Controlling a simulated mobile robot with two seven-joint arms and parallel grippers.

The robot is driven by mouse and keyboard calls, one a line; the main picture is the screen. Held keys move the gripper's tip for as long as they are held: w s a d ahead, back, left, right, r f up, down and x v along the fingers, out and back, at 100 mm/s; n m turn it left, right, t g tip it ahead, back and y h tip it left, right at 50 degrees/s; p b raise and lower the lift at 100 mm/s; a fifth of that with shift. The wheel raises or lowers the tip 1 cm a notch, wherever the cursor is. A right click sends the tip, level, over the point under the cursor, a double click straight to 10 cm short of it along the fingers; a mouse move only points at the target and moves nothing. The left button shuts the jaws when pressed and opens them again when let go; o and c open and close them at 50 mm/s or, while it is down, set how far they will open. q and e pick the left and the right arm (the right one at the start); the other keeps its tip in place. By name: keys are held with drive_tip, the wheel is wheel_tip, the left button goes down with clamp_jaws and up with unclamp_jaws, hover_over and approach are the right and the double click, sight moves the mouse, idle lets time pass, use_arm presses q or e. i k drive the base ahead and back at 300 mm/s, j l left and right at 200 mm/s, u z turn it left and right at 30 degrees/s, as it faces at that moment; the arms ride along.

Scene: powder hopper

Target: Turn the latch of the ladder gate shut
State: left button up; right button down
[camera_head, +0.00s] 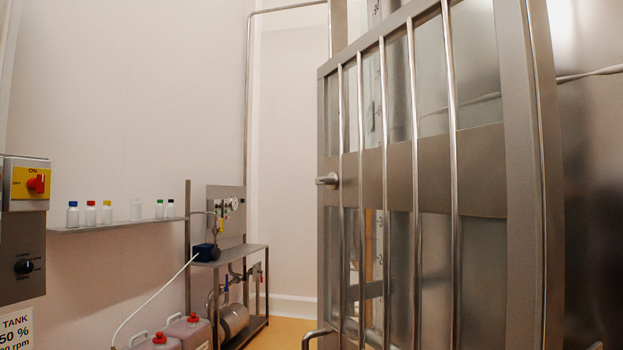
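The ladder gate (430,163) is a tall steel frame with vertical bars and a wide flat cross plate. It fills the right half of the head view. A small round steel latch (327,180) sticks out to the left at the gate's left edge, level with the cross plate. I cannot tell from here whether the latch is turned or engaged. Neither of my grippers is in view.
A wall shelf (120,226) at left holds several small bottles. A steel rack (240,258) with a pump stands behind, and canisters (188,332) with red caps are at bottom left. A switch box (25,184) is at the left edge.

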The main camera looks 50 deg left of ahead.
sight(331, 180)
drive_tip(key=l+u, duration=0.1)
drive_tip(key=l, duration=0.55)
drive_tip(key=k+l+u, duration=0.1)
drive_tip(key=l, duration=0.55)
